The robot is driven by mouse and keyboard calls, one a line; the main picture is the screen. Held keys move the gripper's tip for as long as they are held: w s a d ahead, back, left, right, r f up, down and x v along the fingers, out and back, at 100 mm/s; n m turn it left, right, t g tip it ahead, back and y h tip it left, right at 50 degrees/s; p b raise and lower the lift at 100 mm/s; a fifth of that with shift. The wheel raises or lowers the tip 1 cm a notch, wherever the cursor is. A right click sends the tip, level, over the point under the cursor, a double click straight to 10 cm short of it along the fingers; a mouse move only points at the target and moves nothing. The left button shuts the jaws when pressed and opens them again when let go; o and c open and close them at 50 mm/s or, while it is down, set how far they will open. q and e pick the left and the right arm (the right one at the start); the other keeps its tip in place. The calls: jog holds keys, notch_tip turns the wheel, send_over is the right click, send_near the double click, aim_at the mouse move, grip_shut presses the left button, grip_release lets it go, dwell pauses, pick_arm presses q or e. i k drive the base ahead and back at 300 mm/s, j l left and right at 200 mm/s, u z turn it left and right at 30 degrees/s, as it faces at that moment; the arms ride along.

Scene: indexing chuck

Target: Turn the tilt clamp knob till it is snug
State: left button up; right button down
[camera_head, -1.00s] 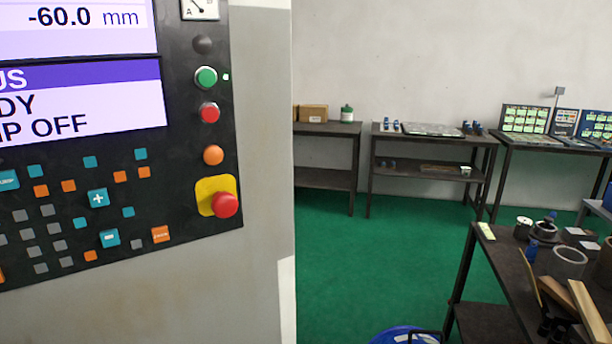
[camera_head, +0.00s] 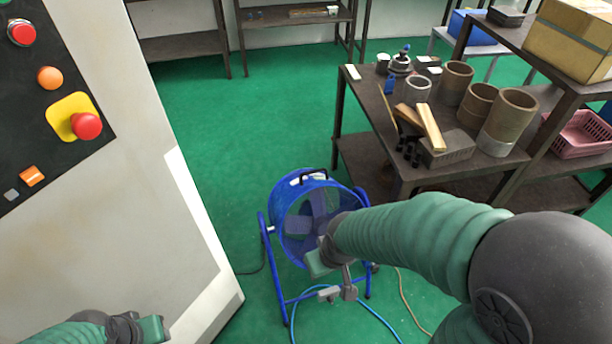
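A blue drum fan (camera_head: 290,205) stands on a blue tubular frame on the green floor. A small pale piece (camera_head: 269,229) shows at the left side of its frame; I cannot tell whether it is the tilt clamp knob. My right gripper (camera_head: 339,293) is in front of the fan's lower right part and hides some of it. Nothing is clearly held in it, and its finger gap is unclear. My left gripper (camera_head: 150,329) is low at the left, in front of the machine cabinet and partly cut off by the frame; its fingers are not clear.
The grey machine cabinet (camera_head: 130,220) with its red stop button (camera_head: 87,125) fills the left. A blue hose (camera_head: 375,318) lies by the fan. Green floor is open behind it.

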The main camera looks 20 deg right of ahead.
aim_at(374, 266)
jog(key=z, duration=0.95)
jog(key=i, duration=0.05)
